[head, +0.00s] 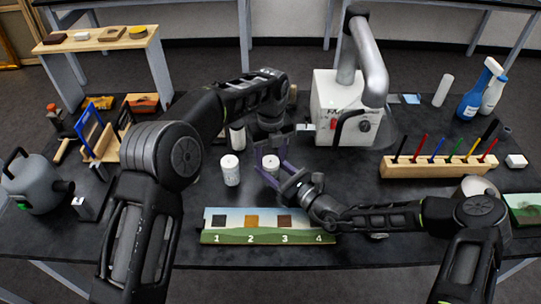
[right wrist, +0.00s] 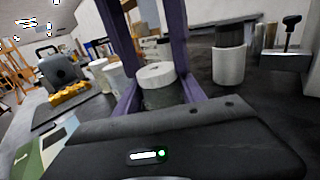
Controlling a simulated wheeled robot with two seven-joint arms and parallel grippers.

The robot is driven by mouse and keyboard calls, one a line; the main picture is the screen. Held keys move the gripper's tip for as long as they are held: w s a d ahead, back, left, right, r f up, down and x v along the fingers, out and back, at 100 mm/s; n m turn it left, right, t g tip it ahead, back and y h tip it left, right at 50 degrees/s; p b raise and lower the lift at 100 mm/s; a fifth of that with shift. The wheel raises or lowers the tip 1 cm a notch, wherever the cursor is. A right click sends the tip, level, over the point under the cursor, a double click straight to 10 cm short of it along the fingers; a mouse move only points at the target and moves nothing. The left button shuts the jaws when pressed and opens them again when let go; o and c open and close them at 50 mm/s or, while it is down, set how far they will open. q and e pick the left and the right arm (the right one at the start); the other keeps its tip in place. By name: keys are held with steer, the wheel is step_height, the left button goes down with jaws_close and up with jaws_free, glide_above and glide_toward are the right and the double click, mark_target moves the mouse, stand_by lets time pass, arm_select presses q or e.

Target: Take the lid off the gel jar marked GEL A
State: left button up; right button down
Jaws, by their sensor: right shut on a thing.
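My right gripper (head: 268,158), with purple fingers, is shut on a pale jar with a white lid (right wrist: 156,72). In the right wrist view the lid sits on the jar, level with the fingers (right wrist: 160,85). In the head view this jar (head: 271,161) is partly hidden by the fingers. My left gripper (head: 270,136) is just above and behind it, pointing down; its fingertips are too dark and overlapped to read. Another white jar (head: 230,171) stands to the left. I cannot read a GEL A label on any jar.
A dark-capped white bottle (right wrist: 229,57) stands close by. A picture strip numbered 1 to 4 (head: 218,238) lies in front. A white machine (head: 325,97) stands behind, a wooden pen rack (head: 437,168) on the right, and a grey canister (head: 37,184) on the left.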

arm_select(q)
jaws_close()
steer(key=n, duration=0.4)
steer(key=shift+n, duration=0.3)
steer(key=n, duration=1.3)
steer(key=shift+r, duration=0.1)
steer(key=n, duration=0.5)
steer(key=shift+n, duration=0.3)
steer(key=n, duration=0.5)
steer(key=shift+d+n, duration=0.1)
steer(key=shift+n, duration=0.2)
steer(key=n, duration=1)
steer(key=shift+n, duration=0.3)
steer(key=n, duration=0.4)
steer(key=shift+s, duration=0.1)
